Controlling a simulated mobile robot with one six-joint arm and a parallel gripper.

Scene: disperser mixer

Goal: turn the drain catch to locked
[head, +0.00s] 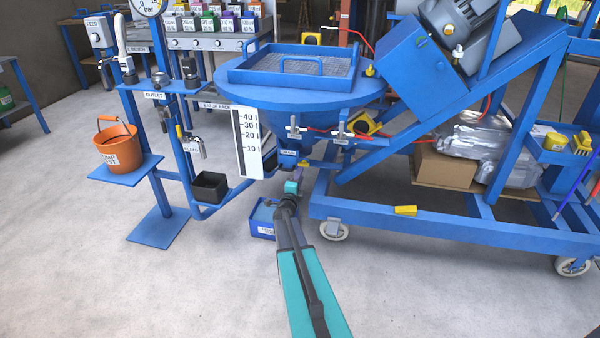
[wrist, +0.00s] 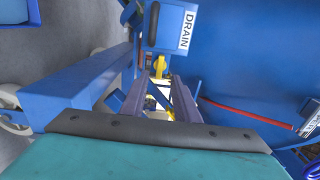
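The blue drain block with its DRAIN label (head: 288,153) hangs under the round blue vessel in the head view. The block also shows at the top of the wrist view (wrist: 165,27). A small yellow part (wrist: 160,66), which looks like the drain catch, is just below the block. In the head view a yellow piece (head: 304,163) shows beside the block. Its exact turn position is too small to tell. My gripper (wrist: 161,84) is open, its two grey fingers apart, pointing towards the yellow part. Contact with it cannot be told. The fingertips are small in the head view (head: 293,187).
The blue frame's lower beam (head: 430,225) and wheels stand to the right. A blue box (head: 262,222) sits on the floor by my gripper. A white level scale (head: 247,143) stands left of the drain. An orange bucket (head: 117,148) stands at left; the front floor is clear.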

